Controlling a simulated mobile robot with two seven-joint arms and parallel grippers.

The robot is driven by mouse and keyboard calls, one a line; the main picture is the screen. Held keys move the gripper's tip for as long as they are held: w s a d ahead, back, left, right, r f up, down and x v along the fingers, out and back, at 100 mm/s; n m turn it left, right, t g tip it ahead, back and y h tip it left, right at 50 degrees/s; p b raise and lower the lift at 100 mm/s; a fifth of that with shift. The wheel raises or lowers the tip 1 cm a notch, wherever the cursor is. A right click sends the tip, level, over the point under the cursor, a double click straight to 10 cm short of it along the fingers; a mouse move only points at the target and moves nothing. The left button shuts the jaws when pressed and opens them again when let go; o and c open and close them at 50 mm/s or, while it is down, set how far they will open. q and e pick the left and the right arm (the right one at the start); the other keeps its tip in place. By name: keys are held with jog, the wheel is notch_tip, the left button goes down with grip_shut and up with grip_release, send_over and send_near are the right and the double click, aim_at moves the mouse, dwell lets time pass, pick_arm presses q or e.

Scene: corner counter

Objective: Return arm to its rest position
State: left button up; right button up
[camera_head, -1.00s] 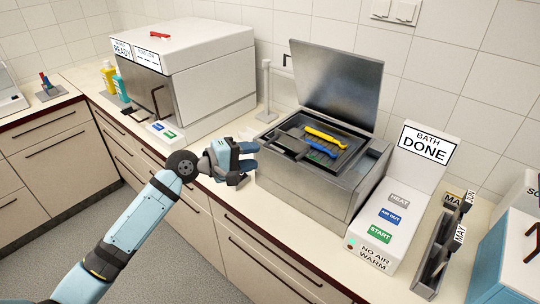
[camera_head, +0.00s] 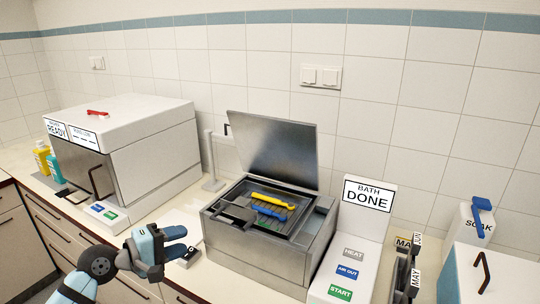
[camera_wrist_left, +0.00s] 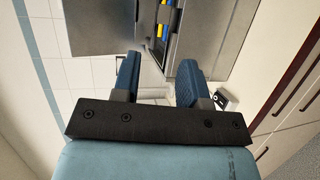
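My left arm comes in at the lower left of the head view. Its gripper (camera_head: 184,242) is over the counter's front edge, to the left of the open metal bath. In the left wrist view its two blue fingers (camera_wrist_left: 158,80) stand apart with nothing between them. My right arm and gripper are in neither view.
The metal bath (camera_head: 270,267) has its lid (camera_head: 275,150) raised and holds a yellow tool (camera_head: 272,201) and a blue tool (camera_head: 270,213). A "BATH DONE" panel (camera_head: 368,196) stands right of it. A white box machine (camera_head: 150,150) stands left. A white SOAK box (camera_head: 466,226) is far right.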

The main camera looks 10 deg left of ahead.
pick_arm(q)
jog(key=s+d+f+m+y+p, duration=0.1)
jog(key=s+f+m+y, duration=0.15)
jog(key=f, duration=0.45)
jog(key=s+d+f+m+y+p, duration=0.1)
jog(key=s+d+f, duration=0.1)
jog(key=s+f, duration=0.35)
jog(key=s+d+f+m+y, duration=0.2)
jog(key=s+f+m, duration=0.2)
jog(key=s+f, duration=0.3)
jog(key=s+d+f+m+y+p, duration=0.1)
jog(key=s+d+f+m+y, duration=0.1)
jog(key=s+f+m, duration=0.3)
jog(key=s+d+f, duration=0.1)
jog(key=s, duration=0.3)
jog(key=shift+s+d+f+g, duration=0.2)
jog(key=shift+d+f+g, duration=0.15)
jog(key=shift+g, duration=0.05)
jog(key=shift+m, duration=0.25)
